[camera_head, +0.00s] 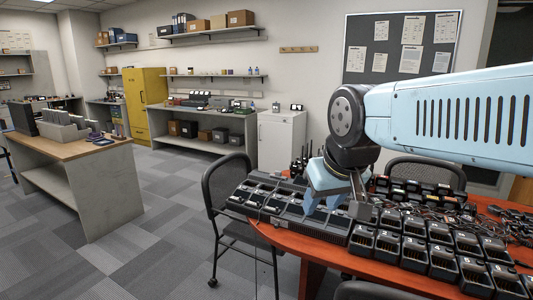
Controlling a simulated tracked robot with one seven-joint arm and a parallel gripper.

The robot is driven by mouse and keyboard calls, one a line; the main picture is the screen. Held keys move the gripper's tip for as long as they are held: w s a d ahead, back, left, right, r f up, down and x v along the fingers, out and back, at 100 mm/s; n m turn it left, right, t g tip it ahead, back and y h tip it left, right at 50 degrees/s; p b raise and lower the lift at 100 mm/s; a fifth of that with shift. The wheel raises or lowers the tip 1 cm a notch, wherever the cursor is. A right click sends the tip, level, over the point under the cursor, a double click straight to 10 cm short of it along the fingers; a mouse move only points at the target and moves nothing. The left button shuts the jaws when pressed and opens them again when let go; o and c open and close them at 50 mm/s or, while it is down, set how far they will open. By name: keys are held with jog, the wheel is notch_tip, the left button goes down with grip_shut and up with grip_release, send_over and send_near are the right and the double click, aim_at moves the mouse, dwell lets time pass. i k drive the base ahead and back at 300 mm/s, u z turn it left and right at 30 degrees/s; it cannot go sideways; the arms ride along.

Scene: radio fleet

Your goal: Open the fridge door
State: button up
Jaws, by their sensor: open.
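A small white fridge (281,142) stands upright on the floor against the back wall, beyond the table. Its front looks closed, and any handle is too small to make out clearly. A chair and radios on the table cover part of its lower right side. My gripper (335,208) hangs from the light blue arm at the right, pointing down over the radio chargers on the table. It is open, with nothing visible between its fingers. It is well apart from the fridge, nearer to me and to the right.
A reddish wooden table (317,246) holds many black chargers (412,250) and cables. A black chair (229,190) stands at its left end. A workbench (193,143) and yellow cabinet (144,100) line the back. Carpet (165,215) is clear between the left counter (85,190) and chair.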

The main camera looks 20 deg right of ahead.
aim_at(275, 139)
jog(key=u, duration=1.35)
jog(key=i, duration=4.5)
jog(key=z, duration=0.95)
